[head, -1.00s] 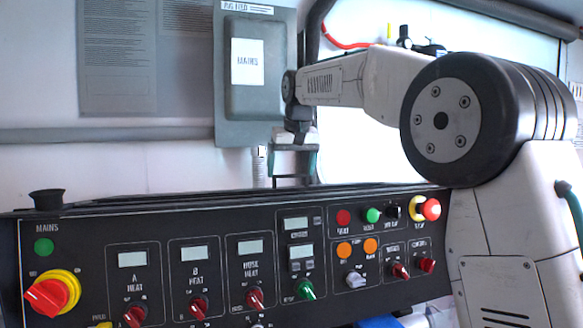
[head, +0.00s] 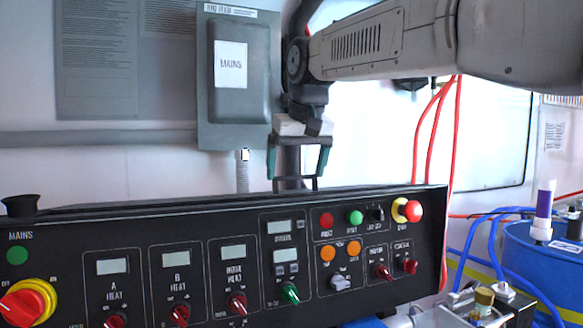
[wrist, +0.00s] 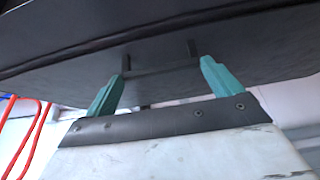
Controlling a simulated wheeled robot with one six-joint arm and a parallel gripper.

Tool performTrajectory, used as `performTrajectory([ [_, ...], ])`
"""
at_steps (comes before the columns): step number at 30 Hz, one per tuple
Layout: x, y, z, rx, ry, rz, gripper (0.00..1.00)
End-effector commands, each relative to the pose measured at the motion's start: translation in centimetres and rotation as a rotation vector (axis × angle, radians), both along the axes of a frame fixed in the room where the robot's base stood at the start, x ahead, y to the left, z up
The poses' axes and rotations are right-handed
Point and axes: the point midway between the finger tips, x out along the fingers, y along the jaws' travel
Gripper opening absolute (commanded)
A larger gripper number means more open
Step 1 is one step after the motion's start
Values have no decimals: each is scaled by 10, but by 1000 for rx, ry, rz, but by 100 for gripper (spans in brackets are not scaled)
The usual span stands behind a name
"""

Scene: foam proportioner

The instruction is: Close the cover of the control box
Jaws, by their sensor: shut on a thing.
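The control box (head: 205,268) is a long black panel with knobs, buttons and small displays across the lower part of the head view. Its dark top edge (head: 170,203) is seen almost edge-on, so the cover's angle is hard to tell. My gripper (head: 298,165) is above and behind that edge, pointing down, with teal fingers. In the wrist view my gripper (wrist: 163,76) is shut on a dark handle (wrist: 160,71), its fingers at the two ends. The handle joins a broad dark surface (wrist: 70,72), apparently the cover. The fingertip contact is small and dim.
A grey mains box (head: 232,110) hangs on the wall left of my gripper. Red hoses (head: 432,130) hang at the right. A blue drum (head: 548,255) with blue hoses stands at the right. My arm comes in from the upper right.

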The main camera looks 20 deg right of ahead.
Motion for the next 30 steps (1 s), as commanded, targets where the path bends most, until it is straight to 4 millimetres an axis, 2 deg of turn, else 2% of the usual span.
performTrajectory([
  [10, -5, 0, 0, 0, 8, 0, 50],
  [11, -5, 0, 0, 1, 8, 0, 94],
  [12, -5, 0, 0, 1, 7, 0, 100],
  [20, -4, 0, 2, 0, 4, 0, 100],
  [23, -7, 0, 12, 1, 1, 0, 100],
  [30, -23, 0, 49, 1, 3, 1, 100],
])
